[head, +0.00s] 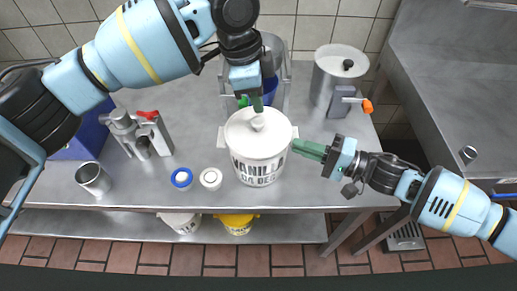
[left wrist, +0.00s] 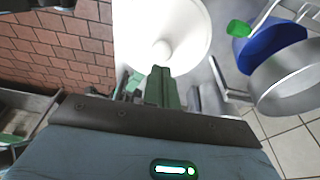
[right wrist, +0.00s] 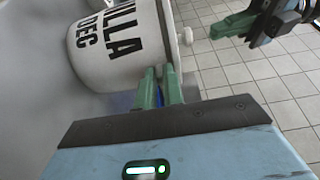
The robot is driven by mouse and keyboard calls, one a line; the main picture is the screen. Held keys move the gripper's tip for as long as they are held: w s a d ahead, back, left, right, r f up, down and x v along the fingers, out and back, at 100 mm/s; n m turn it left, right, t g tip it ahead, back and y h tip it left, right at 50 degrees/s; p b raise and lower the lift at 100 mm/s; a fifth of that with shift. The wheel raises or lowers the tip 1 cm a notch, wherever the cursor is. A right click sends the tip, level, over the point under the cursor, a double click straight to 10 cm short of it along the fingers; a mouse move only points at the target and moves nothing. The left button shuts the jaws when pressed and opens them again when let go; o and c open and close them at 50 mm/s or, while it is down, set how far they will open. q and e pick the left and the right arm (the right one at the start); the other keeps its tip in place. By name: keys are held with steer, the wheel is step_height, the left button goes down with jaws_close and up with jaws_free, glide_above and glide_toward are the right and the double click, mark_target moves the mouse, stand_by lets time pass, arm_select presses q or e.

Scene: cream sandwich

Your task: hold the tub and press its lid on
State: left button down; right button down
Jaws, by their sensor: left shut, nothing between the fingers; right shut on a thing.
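The right wrist view shows the lettered tub wall (right wrist: 110,45) beside the fingers.
A blue-capped jar (head: 182,178) and a white one (head: 211,178) stand left of the tub. A metal cup (head: 93,178) and a dispenser (head: 140,135) are further left. A steel pot (head: 337,75) stands behind right. White and yellow buckets (head: 237,224) sit on the lower shelf.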

mark_target(260, 121)
arm_select(q)
steer(key=shift+f, duration=0.75)
steer(key=shift+f, duration=0.95)
arm_select(e)
steer(key=shift+r, duration=0.1)
stand_by(3.1)
arm_select(q)
steer(key=shift+r, duration=3.65)
arm_select(e)
steer(key=c, duration=1.5)
jaws_free()
steer(key=shift+o, duration=0.2)
